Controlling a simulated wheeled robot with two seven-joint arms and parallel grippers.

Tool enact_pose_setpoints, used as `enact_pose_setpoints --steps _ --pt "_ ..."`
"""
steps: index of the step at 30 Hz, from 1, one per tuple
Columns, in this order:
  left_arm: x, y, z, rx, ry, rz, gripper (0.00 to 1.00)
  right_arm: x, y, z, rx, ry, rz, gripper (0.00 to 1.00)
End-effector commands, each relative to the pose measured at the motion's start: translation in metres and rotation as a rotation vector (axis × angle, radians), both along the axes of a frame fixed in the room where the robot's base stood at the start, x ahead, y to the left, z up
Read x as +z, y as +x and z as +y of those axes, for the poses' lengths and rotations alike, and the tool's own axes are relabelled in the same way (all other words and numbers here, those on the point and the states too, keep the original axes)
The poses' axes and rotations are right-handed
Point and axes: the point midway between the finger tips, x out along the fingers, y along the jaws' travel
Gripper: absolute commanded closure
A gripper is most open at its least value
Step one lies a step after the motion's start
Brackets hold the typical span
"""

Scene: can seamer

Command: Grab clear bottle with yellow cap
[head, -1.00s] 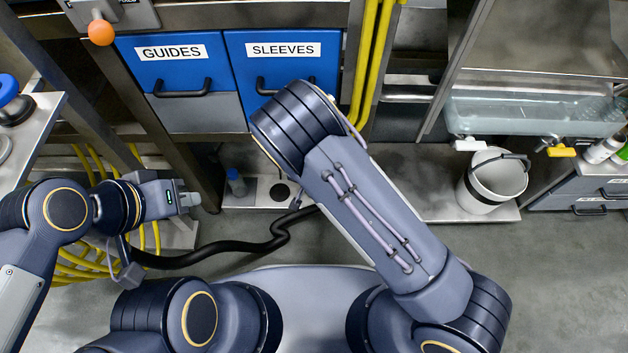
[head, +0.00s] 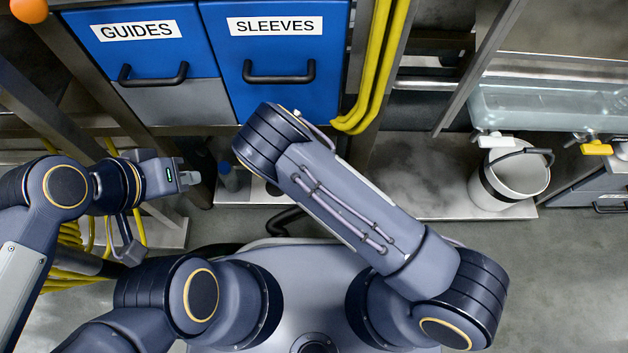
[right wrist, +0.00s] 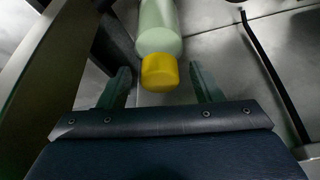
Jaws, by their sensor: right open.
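In the right wrist view, a pale, greenish translucent bottle (right wrist: 159,27) with a yellow cap (right wrist: 159,72) lies straight ahead, its cap end toward me. My right gripper (right wrist: 159,76) is open, with one finger on each side of the cap. I see gaps between cap and fingers. In the head view, my right arm reaches up the middle, its gripper and this bottle hidden. My left gripper (head: 189,178) is at the left, away from the bottle, and too small to read as open or shut.
Blue drawers labelled GUIDES (head: 150,50) and SLEEVES (head: 283,50) stand ahead. Yellow pipes (head: 377,65) run beside them. A white bucket (head: 494,185) sits on the low shelf (head: 415,190) at right. A blue-capped bottle (head: 228,178) stands low, near my left gripper.

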Motion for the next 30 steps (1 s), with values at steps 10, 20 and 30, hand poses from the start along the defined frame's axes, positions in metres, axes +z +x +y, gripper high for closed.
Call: enact_pose_setpoints --steps 10,20,30 --pt "-0.0033 0.0002 0.0001 0.000 0.000 0.000 1.00 -0.0064 0.0033 -0.0006 0.000 0.001 0.001 0.49" --pt "-0.0033 0.0001 0.0000 0.000 0.000 0.000 1.00 -0.0064 0.0032 -0.0005 0.000 0.001 0.001 0.92" --pt "-0.0033 0.0000 0.0001 0.000 0.000 0.000 1.00 -0.0059 0.0034 -0.0004 0.000 0.001 0.000 1.00"
